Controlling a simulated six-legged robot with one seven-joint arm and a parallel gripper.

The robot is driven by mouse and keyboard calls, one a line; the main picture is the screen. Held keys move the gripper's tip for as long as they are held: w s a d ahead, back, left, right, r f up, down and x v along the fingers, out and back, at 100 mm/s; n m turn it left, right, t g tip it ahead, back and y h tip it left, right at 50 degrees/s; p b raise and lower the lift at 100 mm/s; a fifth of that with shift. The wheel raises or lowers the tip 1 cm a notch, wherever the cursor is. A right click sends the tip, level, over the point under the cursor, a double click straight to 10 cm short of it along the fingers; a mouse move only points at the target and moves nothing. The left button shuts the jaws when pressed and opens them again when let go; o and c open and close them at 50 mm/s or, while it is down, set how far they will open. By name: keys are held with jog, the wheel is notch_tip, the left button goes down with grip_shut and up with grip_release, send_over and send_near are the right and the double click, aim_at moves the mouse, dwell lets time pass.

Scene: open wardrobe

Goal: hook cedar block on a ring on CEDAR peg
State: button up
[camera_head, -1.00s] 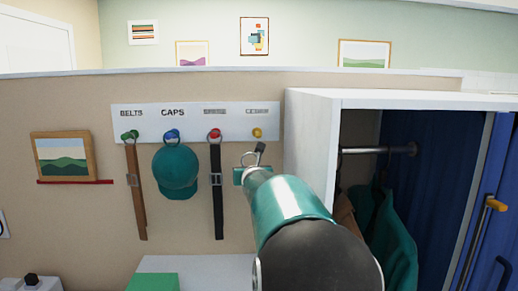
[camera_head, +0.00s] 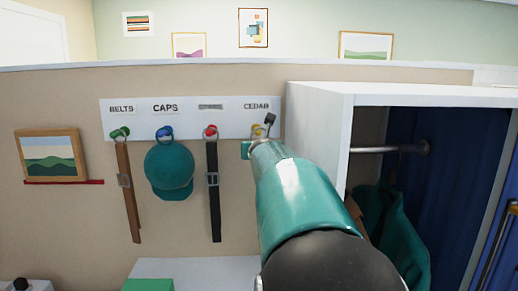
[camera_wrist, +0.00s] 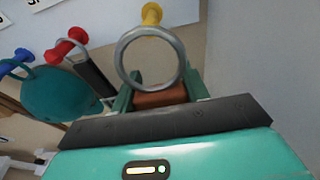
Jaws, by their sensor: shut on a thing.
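In the wrist view, my gripper (camera_wrist: 160,92) is shut on the reddish-brown cedar block (camera_wrist: 160,98), between its green fingers. The block's grey metal ring (camera_wrist: 181,64) stands up from it. The yellow CEDAR peg (camera_wrist: 151,13) is just beyond the ring's top edge and overlaps it in the picture. I cannot tell whether they touch; the peg's head shows outside the ring's opening. In the head view, my gripper (camera_head: 250,149) is just below the yellow peg (camera_head: 257,131), under the CEDAR label. The block is hidden there behind my arm.
The white label board (camera_head: 137,131) also carries a green peg with a brown belt (camera_head: 128,190), a blue peg with a teal cap (camera_head: 168,168) and a red peg with a black belt (camera_head: 213,195). The white wardrobe side (camera_head: 315,130) stands close on the right.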

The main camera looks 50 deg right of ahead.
jog(key=x, duration=1.1)
jog(key=shift+w+r, duration=0.2)
jog(key=shift+w, duration=0.15)
dwell(1.1)
jog(key=shift+d, duration=0.15)
dwell(0.4)
jog(key=o, duration=1)
jog(key=shift+o, duration=0.2)
